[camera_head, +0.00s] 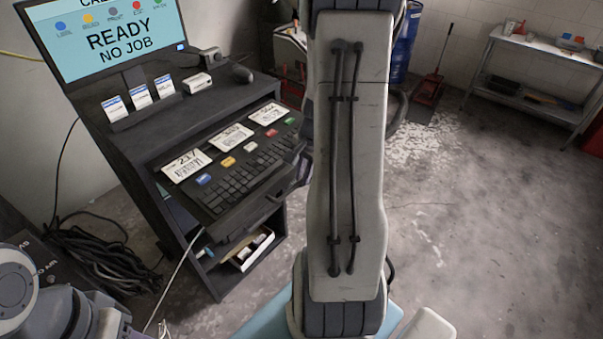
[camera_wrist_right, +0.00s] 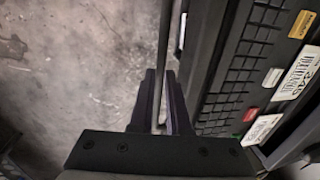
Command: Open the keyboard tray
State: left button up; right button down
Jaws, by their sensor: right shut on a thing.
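The keyboard tray (camera_head: 236,218) is a dark shelf in the black cabinet at the left of the head view. It sticks out from the cabinet front and carries a black keyboard (camera_head: 240,188), colored keys and white barcode cards. In the right wrist view the tray's edge (camera_wrist_right: 207,65) runs beside the keyboard (camera_wrist_right: 255,45). A thin dark handle bar (camera_wrist_right: 164,45) lies in front of that edge. My right gripper (camera_wrist_right: 163,98) is shut on this bar, one finger on each side. In the head view my right arm hides the gripper. My left gripper is out of view.
A monitor (camera_head: 105,38) reading "READY NO JOB" stands on the cabinet top (camera_head: 150,125). An open shelf with a white box (camera_head: 250,250) is below the tray. Coiled cables (camera_head: 100,262) lie at the left. The floor at the right (camera_head: 480,220) is clear.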

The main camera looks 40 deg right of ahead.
jog(key=shift+w, duration=0.1)
jog(key=c, duration=0.9)
grip_release()
jog(key=r, duration=0.3)
jog(key=s+r, duration=0.1)
jog(key=r, duration=0.3)
jog(key=s+r+b, duration=0.1)
jog(key=r, duration=0.2)
jog(key=shift+d+r, duration=0.1)
jog(key=shift+r, duration=0.1)
